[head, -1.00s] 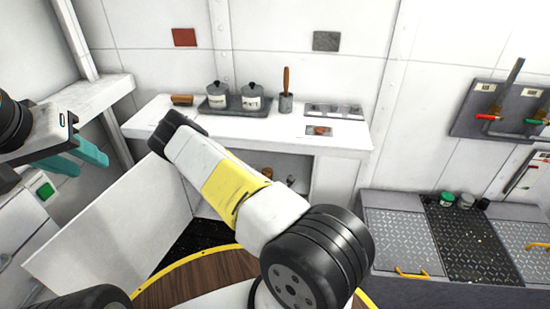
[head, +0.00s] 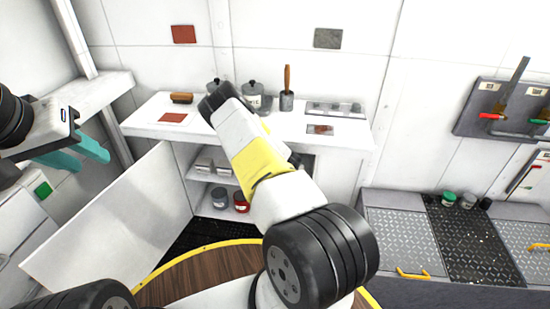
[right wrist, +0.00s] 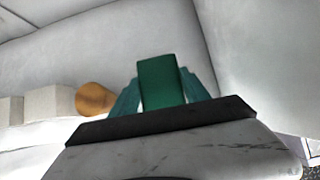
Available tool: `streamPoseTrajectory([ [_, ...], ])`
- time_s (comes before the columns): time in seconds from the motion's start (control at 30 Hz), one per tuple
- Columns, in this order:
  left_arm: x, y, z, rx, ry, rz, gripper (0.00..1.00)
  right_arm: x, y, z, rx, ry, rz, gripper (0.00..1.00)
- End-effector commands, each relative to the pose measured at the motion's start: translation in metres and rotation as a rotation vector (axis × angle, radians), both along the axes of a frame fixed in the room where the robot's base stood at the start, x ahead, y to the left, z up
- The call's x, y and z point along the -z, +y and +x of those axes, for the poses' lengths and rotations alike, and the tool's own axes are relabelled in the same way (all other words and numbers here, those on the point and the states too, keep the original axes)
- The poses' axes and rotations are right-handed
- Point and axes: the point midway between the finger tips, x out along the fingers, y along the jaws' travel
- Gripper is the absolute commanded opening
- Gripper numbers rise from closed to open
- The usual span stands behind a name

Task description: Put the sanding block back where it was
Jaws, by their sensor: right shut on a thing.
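A dark green block (right wrist: 162,84), which I take to be the sanding block, is between the teal fingers of my right gripper (right wrist: 163,92) in the right wrist view. That gripper is shut on it. In the head view my right arm hides its own gripper and the block. My left gripper (head: 80,155) is empty and open at the left, its teal fingers apart. The open cupboard (head: 338,166) under the white counter has shelves. Pale blocks (head: 209,165) stand on one shelf, and cans (head: 241,202) stand lower.
The open cupboard door (head: 110,225) spreads to the left. On the counter are a brown-handled brush (head: 181,98), a red-brown patch (head: 172,117), a lidded jar (head: 252,94) and a handled tool in a cup (head: 287,90). A rounded orange-brown thing (right wrist: 95,99) is left of the held block.

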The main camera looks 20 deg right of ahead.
Motion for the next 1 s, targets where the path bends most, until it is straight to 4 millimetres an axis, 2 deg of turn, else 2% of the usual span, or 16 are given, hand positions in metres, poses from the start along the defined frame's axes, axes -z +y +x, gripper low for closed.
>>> streamPoseTrajectory([
  [0.13,0.0,0.0,0.0,0.0,0.0,0.0,0.36,0.0,-0.014,0.021,0.002,-0.003,0.001,0.1],
  [0.23,0.0,0.0,0.0,0.0,0.0,0.0,0.36,0.014,-0.012,0.018,0.001,0.001,0.0,0.1],
  [0.6,0.0,0.0,0.0,0.0,0.0,0.0,0.36,0.017,-0.012,0.018,0.0,-0.001,-0.001,0.1],
  [0.63,0.0,0.0,0.0,0.0,0.0,0.0,0.36,0.017,-0.012,0.018,0.0,-0.001,-0.001,0.6],
  [0.7,0.0,0.0,0.0,0.0,0.0,0.0,0.36,0.017,-0.012,0.018,0.001,-0.001,0.0,0.74],
  [1.0,0.0,0.0,0.0,0.0,0.0,0.0,0.36,0.016,-0.012,0.018,0.001,-0.001,0.0,0.76],
])
